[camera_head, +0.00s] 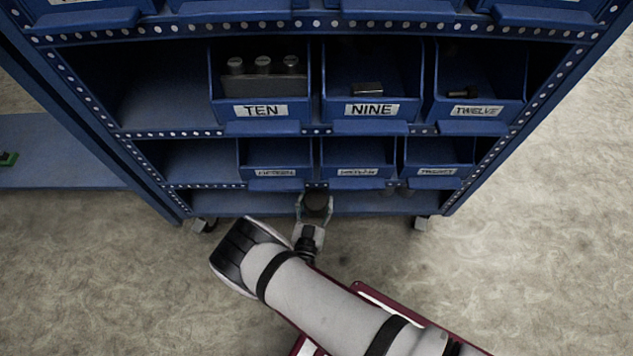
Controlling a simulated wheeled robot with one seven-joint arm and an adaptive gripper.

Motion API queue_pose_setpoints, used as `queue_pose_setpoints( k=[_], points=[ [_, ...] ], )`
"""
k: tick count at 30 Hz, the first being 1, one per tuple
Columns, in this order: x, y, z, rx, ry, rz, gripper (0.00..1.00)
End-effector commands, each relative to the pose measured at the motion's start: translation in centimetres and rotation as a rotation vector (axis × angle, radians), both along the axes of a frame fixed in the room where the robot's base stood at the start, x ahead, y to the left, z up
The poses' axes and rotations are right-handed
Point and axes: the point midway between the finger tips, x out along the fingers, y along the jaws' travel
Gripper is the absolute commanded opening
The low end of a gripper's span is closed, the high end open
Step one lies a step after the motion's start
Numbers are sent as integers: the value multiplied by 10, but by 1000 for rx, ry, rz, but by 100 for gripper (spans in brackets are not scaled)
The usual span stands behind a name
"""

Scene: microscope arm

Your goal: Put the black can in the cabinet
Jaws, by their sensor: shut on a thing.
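The blue cabinet (330,130) stands ahead on casters, with shelves that hold labelled bins. My gripper (315,203) is at the cabinet's bottom shelf, in front of the middle of its front edge. It is shut on a dark round thing, which looks like the black can (317,200), seen from above between the two fingers. The can is dim against the shadow. I cannot tell whether it touches the bottom shelf (230,200) or how far in it is.
Bins labelled TEN (264,111), NINE (371,110) and TWELVE (477,111) sit on the upper visible shelf, with a lower row of bins (357,172) beneath. Another blue surface (60,150) is at left. The floor around is clear.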

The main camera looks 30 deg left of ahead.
Motion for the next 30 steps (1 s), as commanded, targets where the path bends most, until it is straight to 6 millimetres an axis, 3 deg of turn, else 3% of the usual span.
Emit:
queue_pose_setpoints(
  k=[6, 10, 20, 25, 30],
  points=[
    [45, 26, -7, 3, -3, -1, 16],
    [62, 36, -8, 1, -3, -1, 16],
    [84, 49, -10, 2, -2, -1, 16],
    [81, 48, -37, -1, -3, 2, 16],
    [81, 47, -44, 0, -1, 0, 16]
  ],
)
